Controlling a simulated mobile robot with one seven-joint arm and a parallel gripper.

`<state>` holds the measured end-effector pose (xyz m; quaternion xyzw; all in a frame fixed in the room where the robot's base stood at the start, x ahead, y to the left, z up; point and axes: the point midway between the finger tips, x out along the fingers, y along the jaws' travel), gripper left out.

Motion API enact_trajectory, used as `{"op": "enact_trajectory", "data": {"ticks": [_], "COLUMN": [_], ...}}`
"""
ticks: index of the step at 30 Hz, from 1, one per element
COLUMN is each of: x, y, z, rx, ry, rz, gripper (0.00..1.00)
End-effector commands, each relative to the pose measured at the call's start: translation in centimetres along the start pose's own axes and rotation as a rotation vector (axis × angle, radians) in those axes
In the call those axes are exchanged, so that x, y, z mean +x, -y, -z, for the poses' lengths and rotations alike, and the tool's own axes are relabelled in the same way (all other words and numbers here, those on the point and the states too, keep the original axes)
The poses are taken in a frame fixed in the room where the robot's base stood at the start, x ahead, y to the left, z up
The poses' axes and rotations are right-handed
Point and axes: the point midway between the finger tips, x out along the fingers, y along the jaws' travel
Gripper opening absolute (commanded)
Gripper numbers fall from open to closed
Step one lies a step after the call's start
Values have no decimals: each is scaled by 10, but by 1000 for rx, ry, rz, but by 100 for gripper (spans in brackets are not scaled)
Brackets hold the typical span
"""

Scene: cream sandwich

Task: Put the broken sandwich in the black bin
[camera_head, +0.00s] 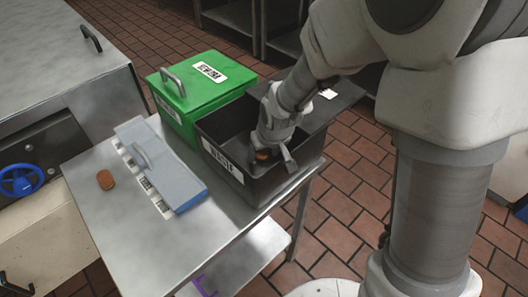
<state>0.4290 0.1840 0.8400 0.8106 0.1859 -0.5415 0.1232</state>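The black bin (228,150) stands open on the metal table, with a white label on its front wall. My gripper (273,153) reaches down into the bin's opening. A small brown piece (262,155), which looks like a sandwich, shows at my gripper's fingers. Whether the fingers clamp it or it lies just below them is unclear. Its far side is hidden by the fingers, and I cannot see whether it is broken. Another brown sandwich (105,180) lies on the table at the left, apart from my gripper.
A green bin (215,85) with a closed, handled lid stands behind the black bin. A grey-blue lidded box (165,170) lies left of the black bin. The table's front left (110,230) is bare. A blue valve wheel (20,180) is at the far left.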

Motion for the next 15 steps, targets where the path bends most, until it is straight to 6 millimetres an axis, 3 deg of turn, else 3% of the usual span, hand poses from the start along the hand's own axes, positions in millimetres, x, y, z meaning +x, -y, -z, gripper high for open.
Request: {"op": "enact_trajectory", "data": {"ticks": [10, 15], "x": [-2, -19], "y": [0, 0], "z": [1, 3], "rx": [0, 1], "ry": [0, -3], "rz": [0, 0], "gripper": [72, 72]}}
